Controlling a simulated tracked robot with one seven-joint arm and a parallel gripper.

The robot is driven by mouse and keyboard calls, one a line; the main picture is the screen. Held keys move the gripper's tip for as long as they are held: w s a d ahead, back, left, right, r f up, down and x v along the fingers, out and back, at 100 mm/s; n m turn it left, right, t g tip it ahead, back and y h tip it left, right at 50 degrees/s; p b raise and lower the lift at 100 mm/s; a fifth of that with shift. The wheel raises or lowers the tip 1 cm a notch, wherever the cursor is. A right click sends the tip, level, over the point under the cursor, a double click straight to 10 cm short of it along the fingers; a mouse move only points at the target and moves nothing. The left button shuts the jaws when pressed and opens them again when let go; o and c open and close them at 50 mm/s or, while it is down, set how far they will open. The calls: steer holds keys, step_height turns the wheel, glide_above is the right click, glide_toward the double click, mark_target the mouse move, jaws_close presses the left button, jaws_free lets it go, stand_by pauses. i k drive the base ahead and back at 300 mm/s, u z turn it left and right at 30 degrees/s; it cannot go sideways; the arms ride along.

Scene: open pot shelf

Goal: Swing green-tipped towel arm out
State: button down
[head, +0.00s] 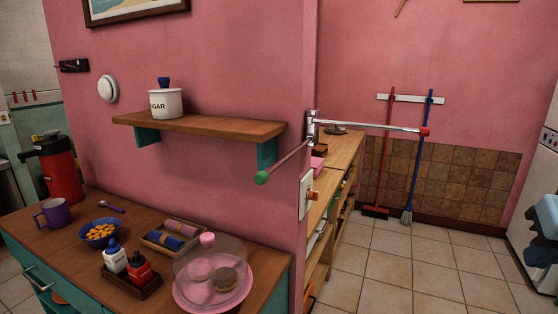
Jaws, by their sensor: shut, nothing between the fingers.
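A metal towel rack bracket (312,127) is fixed at the end edge of the pink wall. Its green-tipped arm (287,159) runs down and left in the picture from the bracket to a round green tip (262,177), in front of the pink wall. I cannot tell how far it stands off the wall. A second arm (370,127) with a red tip (425,132) points right over the tiled floor.
A wooden shelf (200,126) with a sugar pot (165,102) is left of the rack. Below, a counter (75,222) holds a cake dome (212,272) and bottles. A switch plate (306,195) is under the bracket. The tiled floor (400,270) at right is clear.

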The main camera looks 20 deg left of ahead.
mark_target(260, 177)
steer(key=u, duration=1.3)
steer(key=k, duration=0.75)
steer(key=z, duration=0.05)
steer(key=i, duration=0.8)
steer(key=u, duration=0.7)
